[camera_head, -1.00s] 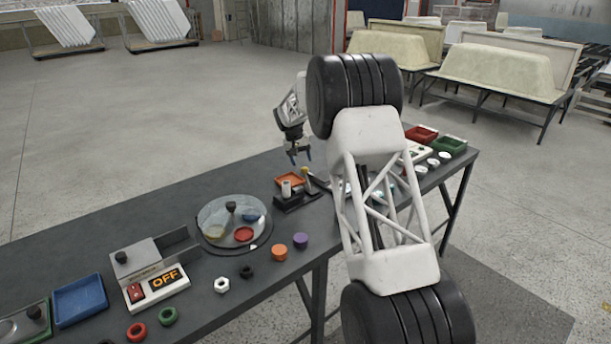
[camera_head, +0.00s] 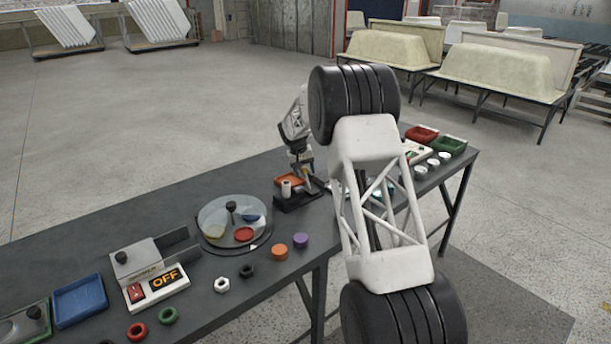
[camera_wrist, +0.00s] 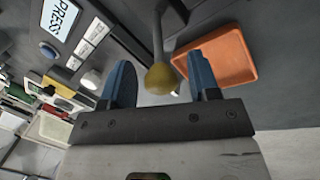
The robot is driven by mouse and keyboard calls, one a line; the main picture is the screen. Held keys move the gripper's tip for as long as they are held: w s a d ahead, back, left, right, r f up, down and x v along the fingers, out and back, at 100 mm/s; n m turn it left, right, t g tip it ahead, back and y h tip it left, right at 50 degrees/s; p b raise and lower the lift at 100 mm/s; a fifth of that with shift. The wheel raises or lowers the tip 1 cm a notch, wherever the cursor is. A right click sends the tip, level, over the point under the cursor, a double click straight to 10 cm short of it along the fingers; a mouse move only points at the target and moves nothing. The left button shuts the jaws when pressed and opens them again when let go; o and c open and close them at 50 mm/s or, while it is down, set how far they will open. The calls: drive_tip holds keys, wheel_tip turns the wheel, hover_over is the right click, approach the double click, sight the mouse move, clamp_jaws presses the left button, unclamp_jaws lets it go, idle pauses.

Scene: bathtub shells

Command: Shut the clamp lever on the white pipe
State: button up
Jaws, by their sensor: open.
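The short white pipe (camera_head: 286,189) stands in a black clamp base (camera_head: 297,202) on the dark table in the head view. The clamp lever shows in the wrist view as a grey rod (camera_wrist: 158,35) ending in a yellow ball knob (camera_wrist: 162,79). My gripper (camera_wrist: 160,64) is open, with one blue finger on each side of the knob. Gaps show between knob and fingers, so it is not gripped. In the head view my gripper (camera_head: 305,164) is low over the clamp and hides most of the lever. The pipe is not clearly visible in the wrist view.
An orange tray (camera_wrist: 220,57) lies close beside the right finger in the wrist view. A round glass-covered dish (camera_head: 234,222) stands left of the clamp in the head view.

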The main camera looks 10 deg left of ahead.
drive_tip(key=shift+x, duration=1.05)
clamp_jaws()
